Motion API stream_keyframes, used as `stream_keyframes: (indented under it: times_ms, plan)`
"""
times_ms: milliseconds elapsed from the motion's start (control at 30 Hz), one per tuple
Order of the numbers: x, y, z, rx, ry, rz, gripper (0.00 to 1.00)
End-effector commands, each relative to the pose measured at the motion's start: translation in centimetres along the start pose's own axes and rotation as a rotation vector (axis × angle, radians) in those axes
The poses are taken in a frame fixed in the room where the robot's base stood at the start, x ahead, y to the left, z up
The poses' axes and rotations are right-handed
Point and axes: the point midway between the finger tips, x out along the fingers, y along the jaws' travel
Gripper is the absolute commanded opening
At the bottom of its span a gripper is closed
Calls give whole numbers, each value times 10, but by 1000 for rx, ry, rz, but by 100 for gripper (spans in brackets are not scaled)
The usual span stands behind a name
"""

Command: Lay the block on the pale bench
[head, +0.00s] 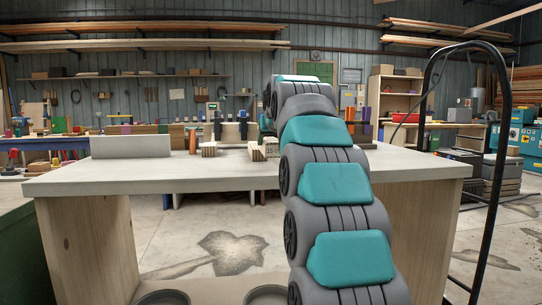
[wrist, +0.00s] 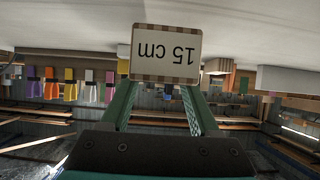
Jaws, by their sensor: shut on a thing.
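The block (wrist: 166,54) has a striped wood edge and a pale face marked "15 cm", which reads upside down in the wrist view. My gripper (wrist: 158,92) is shut on it, with a green finger on each side. In the head view the block (head: 272,149) shows just left of my arm, which hides its right part and most of my gripper. The pale bench (head: 110,177) spans the head view, and its top is behind the block in the wrist view (wrist: 70,18). I cannot tell whether the block touches the bench top.
A pale upright box (head: 131,147) stands at the left on the bench. A wooden piece (head: 209,149) and a brown cylinder (head: 193,141) are between it and the block. The bench's front left is clear. A black curved tube (head: 507,150) rises at the right.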

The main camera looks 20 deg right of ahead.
Motion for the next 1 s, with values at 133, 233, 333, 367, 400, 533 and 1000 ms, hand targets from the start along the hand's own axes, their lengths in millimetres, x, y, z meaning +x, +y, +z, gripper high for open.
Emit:
stream_keyframes:
  times_ms: [133,233,333,367,400,533,1000]
  plan:
    - [0,0,2,0,4,0,0]
    - [1,0,4,0,6,0,0]
    - [5,0,10,0,3,0,0]
    - [6,0,14,0,0,0,0]
    - [8,0,17,0,-2,0,0]
    - [16,0,29,0,-1,0,0]
    - [20,0,36,0,5,0,0]
